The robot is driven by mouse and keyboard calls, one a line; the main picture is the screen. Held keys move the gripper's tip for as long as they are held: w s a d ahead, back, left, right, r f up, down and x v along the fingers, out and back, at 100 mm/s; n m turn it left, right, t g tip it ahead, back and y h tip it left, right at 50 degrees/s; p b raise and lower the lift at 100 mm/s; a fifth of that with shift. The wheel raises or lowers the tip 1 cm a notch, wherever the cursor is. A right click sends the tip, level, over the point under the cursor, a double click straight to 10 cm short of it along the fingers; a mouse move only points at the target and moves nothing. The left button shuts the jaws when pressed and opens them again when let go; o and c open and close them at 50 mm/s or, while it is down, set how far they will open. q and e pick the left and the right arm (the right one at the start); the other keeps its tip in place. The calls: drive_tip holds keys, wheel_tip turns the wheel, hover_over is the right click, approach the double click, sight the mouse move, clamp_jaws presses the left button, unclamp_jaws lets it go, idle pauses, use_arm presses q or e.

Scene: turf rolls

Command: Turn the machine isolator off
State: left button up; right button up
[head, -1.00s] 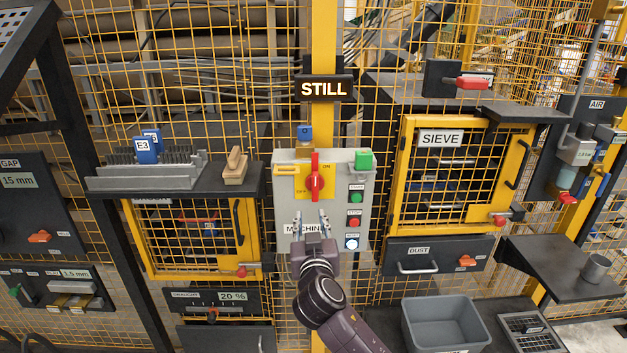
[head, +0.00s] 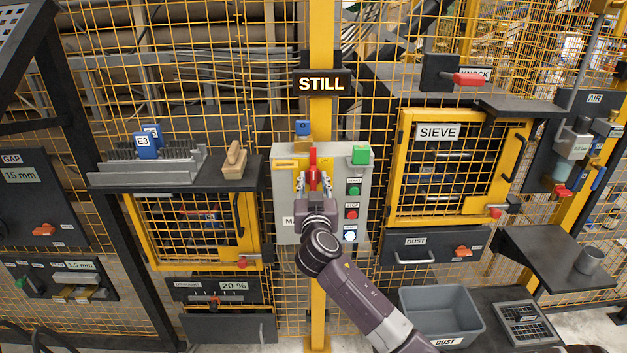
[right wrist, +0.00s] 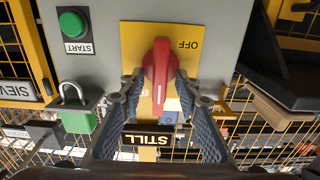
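The machine isolator has a red handle (head: 313,160) on a yellow plate (head: 288,181), on the front of a grey control box (head: 364,184). The handle stands upright. My right gripper (head: 314,182) is in front of the box, its fingers either side of the handle's lower part. In the right wrist view, which is upside down, the red handle (right wrist: 160,68) lies between the two open fingers, with a gap visible on each side. An OFF label (right wrist: 187,44) shows on the yellow plate. My left gripper is not in view.
Green (head: 353,191), red (head: 351,213) and white (head: 350,235) buttons line the box's right side. A green padlock (head: 361,155) and a blue padlock (head: 303,128) are at its top. A shelf with a wooden brush (head: 234,160) is at left. A STILL sign (head: 322,84) hangs above.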

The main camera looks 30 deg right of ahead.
clamp_jaws()
drive_tip(key=shift+n, duration=0.4)
drive_tip(key=n, duration=0.2)
drive_tip(key=shift+a+n, duration=0.2)
drive_tip(key=shift+n, duration=0.1)
drive_tip(key=n, duration=0.4)
drive_tip(key=shift+w+a+f+n+p, duration=0.15)
drive_tip(key=shift+n+p, duration=0.15)
drive_tip(key=n, duration=0.2)
drive_tip(key=n+p, duration=0.1)
drive_tip(key=n, duration=0.2)
drive_tip(key=shift+w+a+f, duration=0.1)
drive_tip(key=shift+a+f, duration=0.05)
drive_tip(key=shift+f, duration=0.05)
drive_tip(key=shift+f+n+p, duration=0.15)
drive_tip(key=shift+n+p, duration=0.35)
drive_tip(key=shift+n, duration=0.75)
drive_tip(key=shift+f+n+p, duration=0.15)
drive_tip(key=shift+n+p, duration=0.3)
drive_tip(key=shift+n, duration=0.8)
